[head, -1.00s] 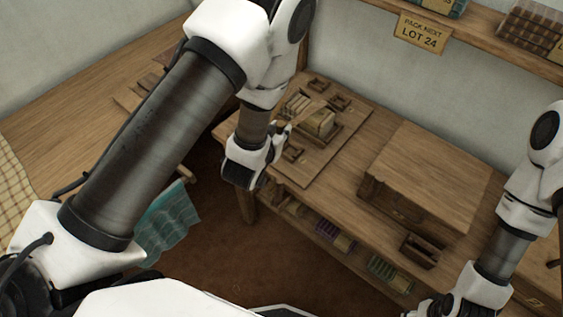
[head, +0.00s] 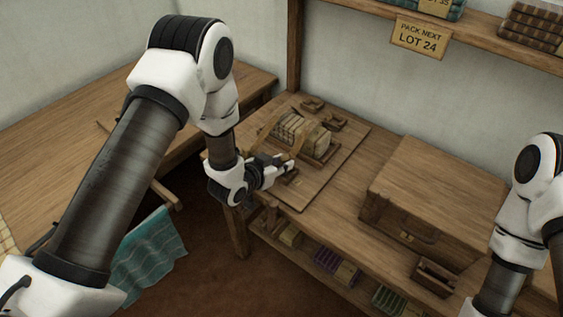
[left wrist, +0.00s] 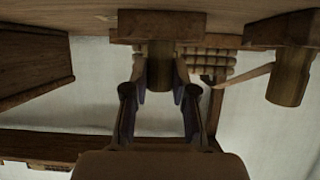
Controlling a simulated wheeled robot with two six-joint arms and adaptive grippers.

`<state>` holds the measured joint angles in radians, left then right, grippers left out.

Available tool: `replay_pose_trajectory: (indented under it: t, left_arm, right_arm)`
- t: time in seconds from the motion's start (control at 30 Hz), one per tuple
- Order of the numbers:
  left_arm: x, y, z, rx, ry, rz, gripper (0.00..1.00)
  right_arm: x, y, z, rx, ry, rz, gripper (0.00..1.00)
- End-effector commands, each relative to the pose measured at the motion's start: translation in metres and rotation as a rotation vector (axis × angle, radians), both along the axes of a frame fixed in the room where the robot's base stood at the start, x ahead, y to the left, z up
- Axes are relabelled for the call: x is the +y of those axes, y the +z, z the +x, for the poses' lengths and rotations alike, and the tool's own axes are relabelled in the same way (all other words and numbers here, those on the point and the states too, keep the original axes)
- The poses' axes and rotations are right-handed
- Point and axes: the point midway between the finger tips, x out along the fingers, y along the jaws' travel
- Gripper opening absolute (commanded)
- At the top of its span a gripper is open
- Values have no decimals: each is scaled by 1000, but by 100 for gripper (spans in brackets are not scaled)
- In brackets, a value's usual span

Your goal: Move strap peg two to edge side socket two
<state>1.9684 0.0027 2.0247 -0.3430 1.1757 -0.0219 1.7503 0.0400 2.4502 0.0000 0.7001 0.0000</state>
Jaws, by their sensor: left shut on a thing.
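My left gripper (head: 288,170) is at the near edge of the work board (head: 345,160). In the left wrist view its fingers (left wrist: 160,88) are closed on an upright, dull brown strap peg (left wrist: 160,68). That peg meets a wooden socket block (left wrist: 160,27); I cannot tell how deep it sits. A second peg (left wrist: 288,78) stands in another block (left wrist: 283,29) to the right, with a pale strap (left wrist: 242,76) running to it. I cannot read which peg or socket is number two. My right gripper is out of view.
A strapped bundle (head: 318,138) stands on the board, with small wooden blocks (head: 312,104) (head: 335,123) behind it. A wooden chest (head: 435,190) and a small open box (head: 435,277) are to the right. A teal cloth (head: 150,255) hangs at left.

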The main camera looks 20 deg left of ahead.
Motion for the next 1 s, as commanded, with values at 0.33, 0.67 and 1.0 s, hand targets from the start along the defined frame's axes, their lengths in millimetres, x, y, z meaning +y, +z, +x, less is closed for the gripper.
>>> replay_pose_trajectory:
  t: [0.33, 0.67, 1.0]
  left_arm:
    - [0, -3, 0, 0, 0, 0, 51]
    - [0, 1, 0, 0, 0, 0, 51]
    - [22, 29, -58, 2, 5, -4, 51]
  right_arm:
    - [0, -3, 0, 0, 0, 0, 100]
    - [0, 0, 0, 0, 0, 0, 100]
    - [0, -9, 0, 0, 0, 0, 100]
